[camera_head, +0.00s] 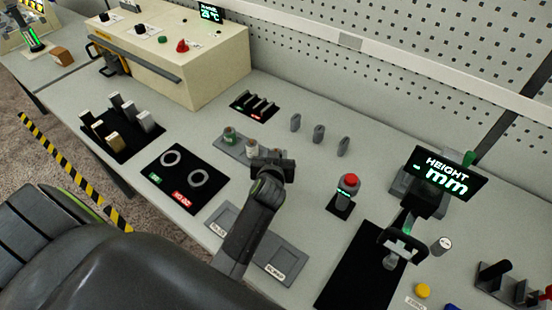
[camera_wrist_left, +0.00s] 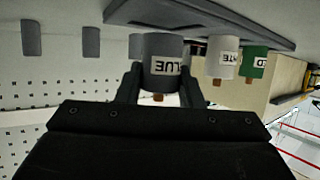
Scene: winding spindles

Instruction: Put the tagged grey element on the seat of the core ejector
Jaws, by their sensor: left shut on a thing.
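My left gripper (camera_head: 270,163) is at the right end of a small grey tray (camera_head: 226,146). In the left wrist view, which is upside down, it is shut on a grey cylinder (camera_wrist_left: 156,52) whose white tag reads "LUE", partly covered. A brown core end pokes out of the cylinder. I cannot tell whether it still touches the tray. A white tagged element (camera_wrist_left: 222,57) and a green tagged one (camera_wrist_left: 254,62) stand beside it. I cannot tell for sure which device is the core ejector; one with a red button (camera_head: 350,181) stands to the right. My right gripper is not in view.
Several plain grey pegs (camera_head: 318,133) stand behind. A height gauge (camera_head: 447,175) with a lit display is at right, by a black mat (camera_head: 352,275). Black devices (camera_head: 495,274) stand at far right. A black board with two rings (camera_head: 184,178) lies left.

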